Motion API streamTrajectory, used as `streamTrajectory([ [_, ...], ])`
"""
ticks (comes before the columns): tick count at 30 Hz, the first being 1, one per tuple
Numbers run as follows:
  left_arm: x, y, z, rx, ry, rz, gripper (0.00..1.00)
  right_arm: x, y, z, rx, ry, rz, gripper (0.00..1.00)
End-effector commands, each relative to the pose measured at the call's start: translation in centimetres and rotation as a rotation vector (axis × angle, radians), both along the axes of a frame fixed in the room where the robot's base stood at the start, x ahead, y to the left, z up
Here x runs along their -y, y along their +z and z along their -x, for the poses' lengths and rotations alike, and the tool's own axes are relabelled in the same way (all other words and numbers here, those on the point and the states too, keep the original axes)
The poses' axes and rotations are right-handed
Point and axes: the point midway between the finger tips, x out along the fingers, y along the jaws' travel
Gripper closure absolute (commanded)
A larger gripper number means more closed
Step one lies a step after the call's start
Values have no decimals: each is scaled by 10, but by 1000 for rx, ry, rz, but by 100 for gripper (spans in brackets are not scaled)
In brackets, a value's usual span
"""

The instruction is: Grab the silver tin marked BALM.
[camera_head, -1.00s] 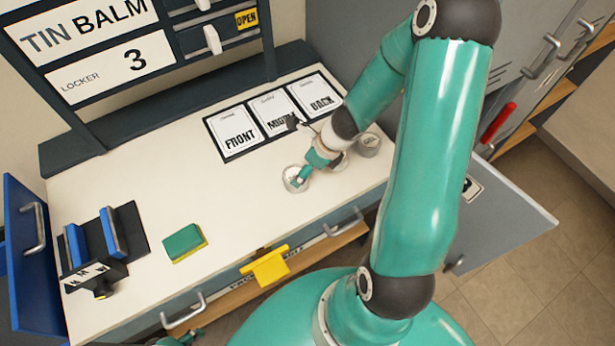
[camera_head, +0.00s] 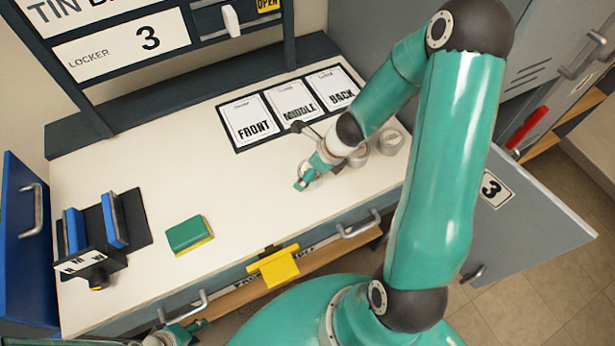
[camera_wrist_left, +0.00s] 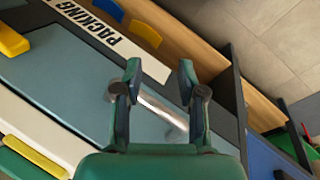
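Two silver tins stand on the white worktop near the cards, one (camera_head: 392,141) at the right and one (camera_head: 358,156) beside it. A third round silver shape (camera_head: 316,172) is partly covered by my right gripper (camera_head: 304,182). The tin lettering is too small to read, so I cannot tell which is BALM. My right gripper is low over the worktop; whether it is shut on anything is unclear. My left gripper (camera_head: 172,336) is at the bottom edge, by the left drawer handle. In the left wrist view its fingers (camera_wrist_left: 160,82) are apart, with the silver handle (camera_wrist_left: 162,108) between them.
FRONT, MIDDLE and BACK cards (camera_head: 298,103) lie behind the tins. A green-yellow sponge (camera_head: 189,235) and a dark rack (camera_head: 105,228) with blue blocks stand left. A yellow catch (camera_head: 274,266) hangs at the front edge. A grey door (camera_head: 525,215) stands open at right.

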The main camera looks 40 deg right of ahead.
Motion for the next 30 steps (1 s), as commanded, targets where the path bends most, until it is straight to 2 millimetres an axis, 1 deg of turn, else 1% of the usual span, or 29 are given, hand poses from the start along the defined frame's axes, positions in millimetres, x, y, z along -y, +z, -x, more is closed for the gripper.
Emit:
streamTrajectory([
  [5,0,1,0,0,0,0,60,2,1,3,0,-9,0,0],
  [6,0,1,0,0,0,0,60,3,1,3,0,-10,-1,3],
  [8,0,1,0,0,0,0,60,3,1,4,0,-12,0,13],
  [9,0,1,0,0,0,0,60,3,1,4,0,-12,0,20],
  [11,0,1,0,0,0,0,60,4,1,4,0,-12,0,30],
  [12,0,1,0,0,0,0,60,4,1,4,-1,-13,-1,37],
  [18,0,1,0,0,0,0,60,4,1,5,-1,-14,0,70],
  [26,0,2,0,0,0,0,60,5,2,5,0,-15,-1,70],
  [30,0,6,0,0,0,0,60,5,6,5,0,-15,-1,70],
])
